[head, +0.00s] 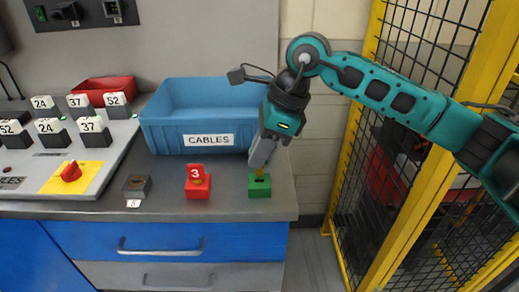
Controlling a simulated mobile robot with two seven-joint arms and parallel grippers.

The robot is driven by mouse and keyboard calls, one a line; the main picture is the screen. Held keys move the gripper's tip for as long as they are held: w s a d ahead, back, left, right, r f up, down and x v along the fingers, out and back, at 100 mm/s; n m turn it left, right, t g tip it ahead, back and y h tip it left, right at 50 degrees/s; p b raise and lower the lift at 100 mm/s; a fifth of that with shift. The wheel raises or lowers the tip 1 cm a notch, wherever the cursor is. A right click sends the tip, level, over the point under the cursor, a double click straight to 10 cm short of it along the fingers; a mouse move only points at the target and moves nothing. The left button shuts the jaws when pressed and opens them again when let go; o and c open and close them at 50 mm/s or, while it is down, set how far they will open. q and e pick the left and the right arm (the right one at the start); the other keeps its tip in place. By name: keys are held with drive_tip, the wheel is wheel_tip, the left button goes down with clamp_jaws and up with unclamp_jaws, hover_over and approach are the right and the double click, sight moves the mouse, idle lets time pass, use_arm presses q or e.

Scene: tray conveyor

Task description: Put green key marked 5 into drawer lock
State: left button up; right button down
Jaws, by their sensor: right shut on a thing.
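My right gripper (260,166) points down at the green block (260,188) near the front right of the counter. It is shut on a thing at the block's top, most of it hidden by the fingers. I take it for the green key, but its number does not show. A small yellowish part shows between the fingertips and the block. A dark grey block with a round brass-coloured face (137,186), likely the lock, sits at the front left, with a small white label in front of it. My left gripper is not in view.
A red block (198,187) with a red tag marked 3 stands between the lock-like block and the green block. A blue bin labelled CABLES (195,112) stands behind. A panel with numbered switches (72,136) is left. A yellow fence (363,110) stands right. Drawers (165,240) are below.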

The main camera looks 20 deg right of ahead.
drive_tip(key=shift+r+p, duration=1.1)
drive_tip(key=shift+r, duration=0.9)
